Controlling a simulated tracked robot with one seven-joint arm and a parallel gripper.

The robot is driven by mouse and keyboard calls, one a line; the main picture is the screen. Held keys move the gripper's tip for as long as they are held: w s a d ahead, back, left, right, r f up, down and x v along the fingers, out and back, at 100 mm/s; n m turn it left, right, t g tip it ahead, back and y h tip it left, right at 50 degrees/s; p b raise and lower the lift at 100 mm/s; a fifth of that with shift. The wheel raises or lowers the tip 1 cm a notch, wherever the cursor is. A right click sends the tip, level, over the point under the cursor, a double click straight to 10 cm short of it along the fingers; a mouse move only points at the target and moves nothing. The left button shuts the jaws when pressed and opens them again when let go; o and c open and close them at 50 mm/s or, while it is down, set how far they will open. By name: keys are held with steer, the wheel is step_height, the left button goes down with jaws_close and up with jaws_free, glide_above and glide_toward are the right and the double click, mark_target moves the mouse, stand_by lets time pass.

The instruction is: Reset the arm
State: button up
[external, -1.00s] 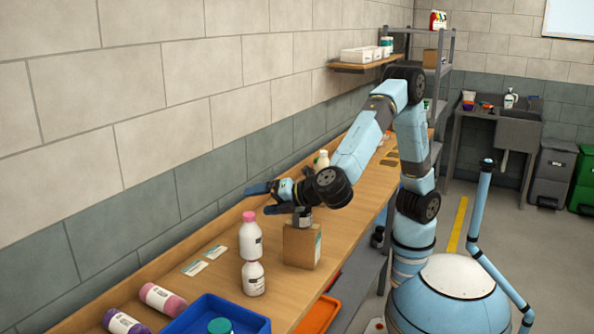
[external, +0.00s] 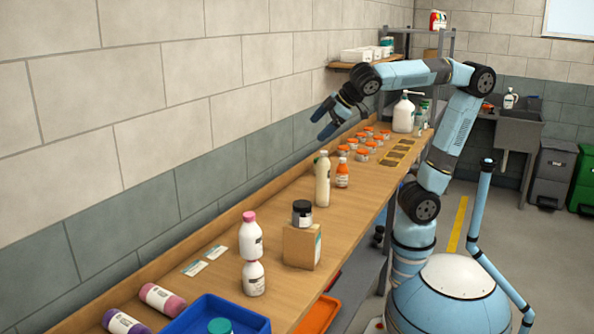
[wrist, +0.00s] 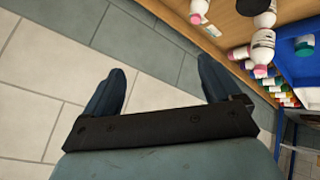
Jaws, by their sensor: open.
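My gripper (external: 328,122) is raised above the wooden bench, near the wall, with its fingers pointing down and left. Its two fingers are spread apart with nothing between them, as the wrist view (wrist: 160,85) also shows. My arm is folded up and back, well clear of the bench top. Below and nearer the camera, a dark jar with a light label (external: 302,213) stands on a cardboard box (external: 301,246). The gripper is apart from both.
A shelf (external: 358,67) is behind the wrist.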

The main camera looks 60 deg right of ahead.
steer(key=s+d+f+m, duration=0.2)
steer(key=d+f, duration=0.3)
steer(key=d, duration=0.3)
steer(key=s+d+f+m+g+h, duration=0.1)
steer(key=d+f+m, duration=0.3)
steer(key=d, duration=0.5)
steer(key=s+d+f+m+g, duration=0.1)
steer(key=s+d+f+m, duration=0.2)
steer(key=d+f, duration=0.2)
steer(key=d, duration=0.3)
steer(key=shift+s+d+f+h, duration=0.3)
steer(key=shift+f+h, duration=0.05)
steer(key=shift+h, duration=0.05)
